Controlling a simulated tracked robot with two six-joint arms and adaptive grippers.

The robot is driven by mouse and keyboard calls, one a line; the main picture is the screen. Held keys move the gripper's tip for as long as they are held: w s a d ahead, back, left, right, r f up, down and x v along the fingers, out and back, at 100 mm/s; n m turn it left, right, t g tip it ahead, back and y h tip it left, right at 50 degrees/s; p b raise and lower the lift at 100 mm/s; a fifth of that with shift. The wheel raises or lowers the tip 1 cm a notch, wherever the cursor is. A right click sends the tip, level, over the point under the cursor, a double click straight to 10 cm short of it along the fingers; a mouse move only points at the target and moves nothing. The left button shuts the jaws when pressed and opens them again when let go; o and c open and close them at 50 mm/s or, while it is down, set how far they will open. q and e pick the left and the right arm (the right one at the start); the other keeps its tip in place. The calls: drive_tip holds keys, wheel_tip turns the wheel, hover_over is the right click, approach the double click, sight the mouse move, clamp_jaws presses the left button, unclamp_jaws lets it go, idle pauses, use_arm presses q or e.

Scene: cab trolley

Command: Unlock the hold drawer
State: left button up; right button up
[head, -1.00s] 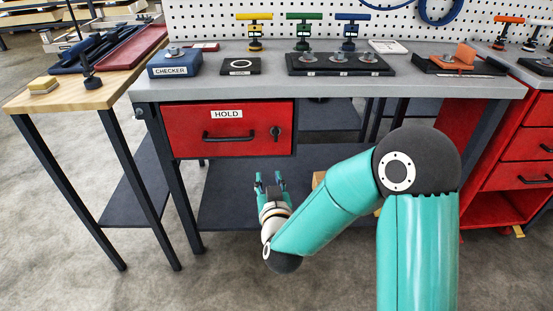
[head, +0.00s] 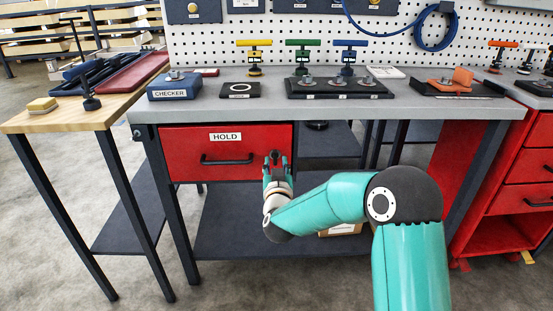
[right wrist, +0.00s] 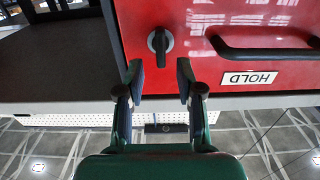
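The red hold drawer (head: 190,143) with its HOLD label (head: 225,137) and black bar handle (head: 227,160) is closed under the grey workbench. Its black lock knob (right wrist: 160,41) shows in the right wrist view, with its grip ridge upright there. In the head view the knob is mostly hidden by my right gripper (head: 276,158). In the right wrist view the right gripper (right wrist: 160,80) is open and empty, its two fingers apart. The knob lies just beyond the fingertips, roughly centred between them and not visibly touched. My left gripper is not in view.
The bench top (head: 420,104) carries a blue CHECKER box (head: 173,90), a black tray (head: 338,90) and coloured T-handled tools. A wooden side table (head: 75,118) stands at left, a red cabinet (head: 515,180) at right. The dark lower shelf (head: 225,235) is largely clear.

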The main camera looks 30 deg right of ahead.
sight(275, 157)
drive_tip(key=shift+x, duration=1.8)
